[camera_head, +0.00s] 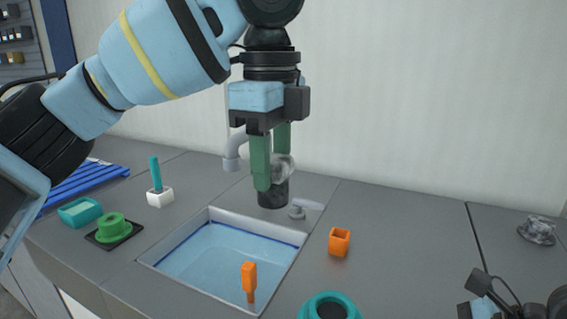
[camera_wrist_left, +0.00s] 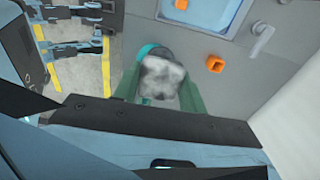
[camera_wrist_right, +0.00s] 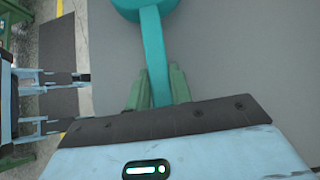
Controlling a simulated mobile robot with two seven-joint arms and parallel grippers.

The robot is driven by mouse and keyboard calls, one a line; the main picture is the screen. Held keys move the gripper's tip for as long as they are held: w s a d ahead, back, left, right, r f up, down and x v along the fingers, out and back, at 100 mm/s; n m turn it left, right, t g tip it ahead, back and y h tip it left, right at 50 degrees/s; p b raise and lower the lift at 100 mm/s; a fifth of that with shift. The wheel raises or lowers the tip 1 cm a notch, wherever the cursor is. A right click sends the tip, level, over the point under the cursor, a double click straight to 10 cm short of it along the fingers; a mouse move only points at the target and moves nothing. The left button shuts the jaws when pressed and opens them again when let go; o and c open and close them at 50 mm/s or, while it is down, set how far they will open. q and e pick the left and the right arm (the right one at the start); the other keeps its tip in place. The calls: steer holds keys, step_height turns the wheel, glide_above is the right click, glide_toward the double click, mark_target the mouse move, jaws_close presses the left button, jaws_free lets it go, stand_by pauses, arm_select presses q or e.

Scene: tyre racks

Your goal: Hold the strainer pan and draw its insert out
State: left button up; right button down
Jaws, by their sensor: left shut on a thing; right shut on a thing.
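The teal strainer pan (camera_head: 330,307) shows at the bottom edge of the head view, cut off, with a dark opening. In the right wrist view its long flat teal handle (camera_wrist_right: 151,45) runs between the fingers of my right gripper (camera_wrist_right: 160,88), which is shut on it. My left gripper (camera_head: 270,165) is raised and shut on the insert, whose grey mottled top (camera_wrist_left: 161,78) shows between the fingers in the left wrist view. A dark cylinder (camera_head: 272,194) shows directly below the fingers in the head view. Part of the teal pan (camera_wrist_left: 147,53) shows behind the insert, which partly hides it.
A sink (camera_head: 215,255) with an orange-handled tool (camera_head: 249,280) lies left of the pan. An orange cup (camera_head: 339,242) stands right of the sink. A green piece (camera_head: 113,228), a teal dish (camera_head: 80,212) and a brush in a white holder (camera_head: 160,197) stand left. The right counter is mostly clear.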

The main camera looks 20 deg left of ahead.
steer(key=c, duration=1.2)
jaws_free()
steer(key=shift+o, duration=0.2)
steer(key=v, duration=1.2)
arm_select(q)
steer(key=shift+s, duration=0.1)
